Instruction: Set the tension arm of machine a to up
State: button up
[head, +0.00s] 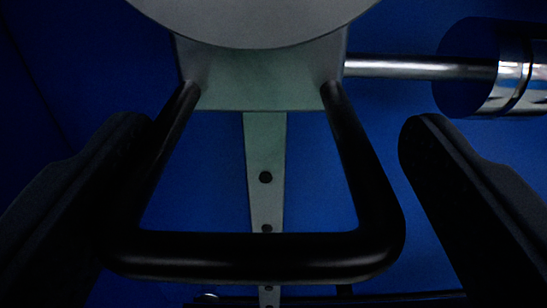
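A black U-shaped handle (250,256) fills the middle of the head view. Its two legs run up to a grey block, under a large rounded grey part (255,18); I take these for the tension arm, but no label shows which machine it is. My gripper (275,128) is open, with one dark finger on each side of the handle. The left finger overlaps the handle's left leg in the picture; I cannot tell whether they touch. A gap shows between the right finger and the handle. Nothing is held.
A pale strip with holes (266,165) runs down behind the handle against a blue surface (200,190). A metal rod (420,67) extends right from the block to a shiny cylinder with a dark blue end (490,70). A dark bar crosses the bottom edge.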

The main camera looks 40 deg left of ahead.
jog(key=shift+s+a, duration=0.1)
dwell(0.4)
jog(key=p+v, duration=0.3)
jog(key=v, duration=1)
jog(key=shift+s+d, duration=0.25)
jog(key=shift+d, duration=0.1)
jog(key=shift+f, duration=0.1)
